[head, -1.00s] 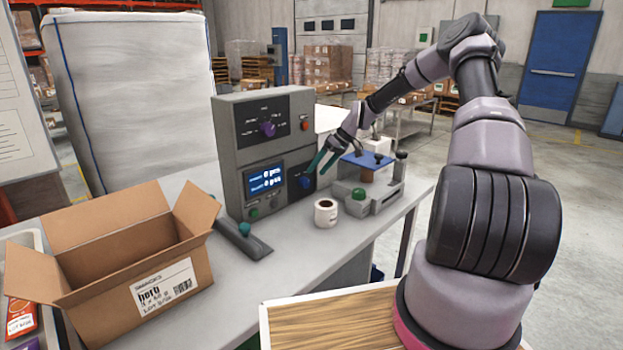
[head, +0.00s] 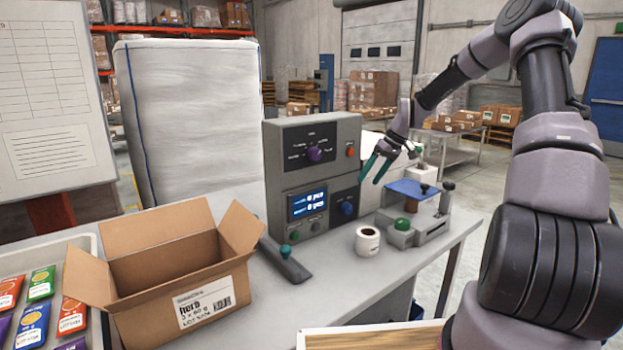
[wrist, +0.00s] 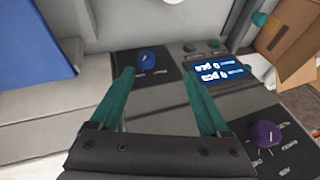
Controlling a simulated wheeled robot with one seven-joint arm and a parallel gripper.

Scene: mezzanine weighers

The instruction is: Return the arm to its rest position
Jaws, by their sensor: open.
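My gripper (head: 375,168) is open and empty, its green fingers apart in the air just right of the grey control box (head: 316,175). In the wrist view the gripper (wrist: 165,95) shows both green fingers spread, with the box's blue knob (wrist: 147,60) and lit display (wrist: 220,71) beyond them. My arm reaches from the right side of the head view over toward the box. No rest position is marked in these views.
A tray of colourful packets (head: 38,287) is at the left. Air above the bench front is clear.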

